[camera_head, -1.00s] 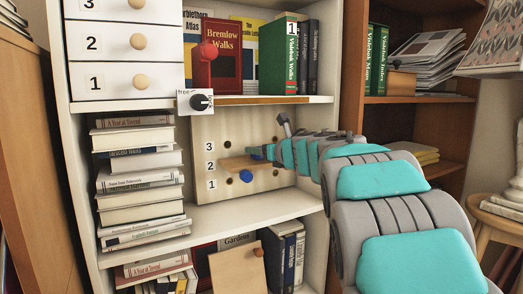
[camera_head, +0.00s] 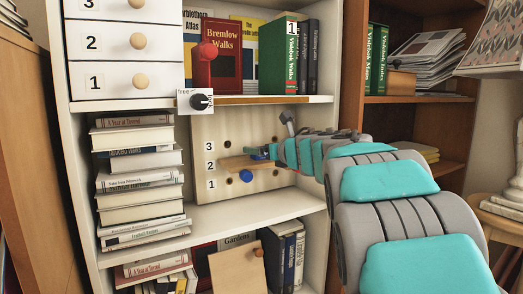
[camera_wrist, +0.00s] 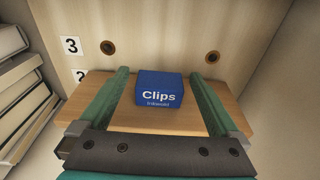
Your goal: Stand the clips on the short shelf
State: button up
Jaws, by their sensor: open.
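The clips are a small blue box (camera_wrist: 160,90) lettered "Clips". In the wrist view the box sits upright on the short wooden shelf (camera_wrist: 150,121), towards its back edge. My gripper (camera_wrist: 159,72) is open, with one green finger on each side of the box and a gap on both sides. In the head view the short shelf (camera_head: 236,163) is fixed to a pegboard at about the level of label 2. The clips box (camera_head: 256,153) shows there only as a bit of blue, mostly hidden by my gripper (camera_head: 268,152).
The pegboard (camera_head: 205,130) has several holes and a blue knob (camera_head: 246,176) below the shelf. A stack of books (camera_head: 140,175) stands close on the left. The white shelf floor (camera_head: 230,210) below is clear.

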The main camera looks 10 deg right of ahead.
jog(key=v, duration=1)
jog(key=shift+s+b, duration=0.35)
jog(key=shift+b, duration=0.1)
jog(key=shift+d+r, duration=0.1)
jog(key=shift+d, duration=0.05)
jog(key=s+d+f+m+h+p, duration=0.1)
jog(key=s+d+f+m+h, duration=0.1)
jog(key=d+m+h, duration=0.6)
jog(key=s+d+f+m+h+p, duration=0.1)
jog(key=s+d+m+h, duration=0.2)
jog(key=m, duration=1)
jog(key=s+d+f+m+g, duration=0.35)
jog(key=s+f+m, duration=0.25)
jog(key=f, duration=0.4)
jog(key=s+a+f+m+g+y, duration=0.2)
jog(key=s+a+f+m+g, duration=0.2)
jog(key=s, duration=0.6)
jog(key=s+a+f+m+g+y, duration=0.2)
jog(key=s+a+f+m+g, duration=0.2)
jog(key=s+a+f, duration=0.4)
jog(key=s+a+f+m+g+y, duration=0.1)
jog(key=s+a+f+m+g, duration=0.3)
jog(key=s+f, duration=0.6)
jog(key=s+a+g, duration=0.1)
jog(key=s, duration=0.2)
jog(key=shift+s+a+y, duration=0.25)
jog(key=shift+a+y, duration=0.15)
